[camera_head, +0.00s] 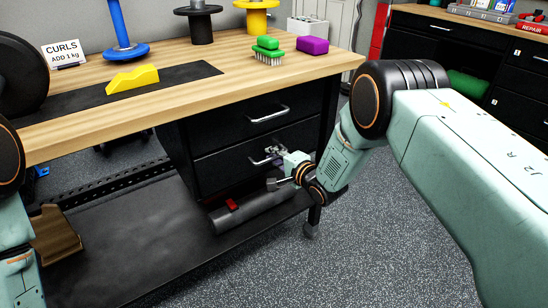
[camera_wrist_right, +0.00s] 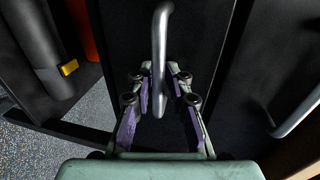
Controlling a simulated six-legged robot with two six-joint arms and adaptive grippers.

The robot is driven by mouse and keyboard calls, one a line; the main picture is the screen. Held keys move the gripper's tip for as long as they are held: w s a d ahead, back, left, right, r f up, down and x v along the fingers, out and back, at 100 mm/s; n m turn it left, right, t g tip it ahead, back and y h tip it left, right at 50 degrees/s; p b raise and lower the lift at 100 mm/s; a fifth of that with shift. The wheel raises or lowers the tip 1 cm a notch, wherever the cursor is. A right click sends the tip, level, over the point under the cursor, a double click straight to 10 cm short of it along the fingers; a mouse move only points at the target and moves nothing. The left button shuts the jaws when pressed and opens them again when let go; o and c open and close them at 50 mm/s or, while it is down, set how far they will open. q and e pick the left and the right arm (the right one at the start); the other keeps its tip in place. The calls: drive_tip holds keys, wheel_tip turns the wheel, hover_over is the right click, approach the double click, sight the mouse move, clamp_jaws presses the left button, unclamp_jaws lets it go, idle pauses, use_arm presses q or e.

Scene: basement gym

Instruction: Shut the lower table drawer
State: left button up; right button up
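The lower table drawer (camera_head: 222,165) has a dark front under the upper drawer (camera_head: 225,124). It looks nearly in line with the upper front; I cannot tell whether a small gap is left. Its silver handle (camera_head: 258,161) also shows in the wrist view (camera_wrist_right: 160,45). My right gripper (camera_head: 277,152) is at this handle. In the wrist view my right gripper (camera_wrist_right: 160,108) has its purple-padded fingers apart, one on each side of the handle end, with visible space between. My left arm enters at the left edge, but its gripper is not visible.
The wooden tabletop (camera_head: 190,85) holds a yellow block (camera_head: 132,79), a green brush (camera_head: 267,49), a purple block (camera_head: 312,45) and weight posts. A grey cylinder (camera_head: 262,208) lies on the lower shelf (camera_head: 150,240) below the drawers. Open speckled floor (camera_head: 370,220) is to the right.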

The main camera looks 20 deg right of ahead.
drive_tip(key=v, duration=1.2)
idle(0.6)
drive_tip(key=s+f+n+g+h+p, duration=0.2)
drive_tip(key=s+f+n+g+h, duration=0.2)
drive_tip(key=s+f+n+g, duration=0.7)
drive_tip(key=s+n+g+h+p, duration=0.1)
drive_tip(key=s+p, duration=0.4)
drive_tip(key=s, duration=2.5)
drive_tip(key=r+n+g, duration=0.1)
drive_tip(key=g, duration=0.1)
drive_tip(key=shift+s+d+n+g, duration=0.2)
drive_tip(key=shift+d+n+g, duration=0.1)
drive_tip(key=shift+d, duration=0.05)
